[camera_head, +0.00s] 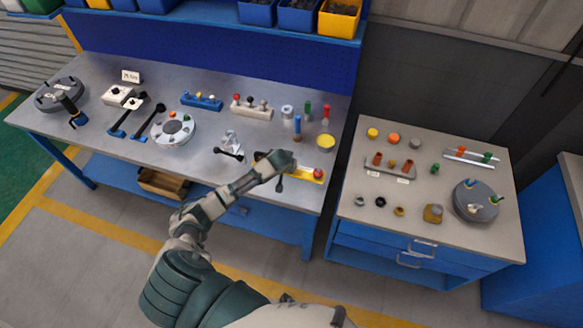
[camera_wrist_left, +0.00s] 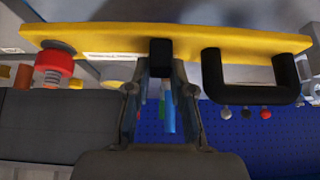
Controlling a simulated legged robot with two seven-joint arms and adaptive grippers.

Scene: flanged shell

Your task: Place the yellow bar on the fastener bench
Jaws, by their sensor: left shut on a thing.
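The yellow bar (camera_head: 304,179) is at the front right of the long grey workbench (camera_head: 88,68) in the head view, partly hidden by my left gripper (camera_head: 284,163). In the left wrist view the yellow bar (camera_wrist_left: 225,40) runs across the top, with a red knob (camera_wrist_left: 53,66) at one end and a black handle (camera_wrist_left: 252,101) at the other. My left gripper is shut on the bar near its middle. I cannot tell whether the bar touches the bench. A separate bench (camera_head: 445,215) with small round parts stands at the right. My right gripper is not in view.
A gap separates the two benches. A yellow-topped can (camera_head: 325,143) and coloured cylinders stand behind my gripper. Bins (camera_head: 338,19) line the shelf.

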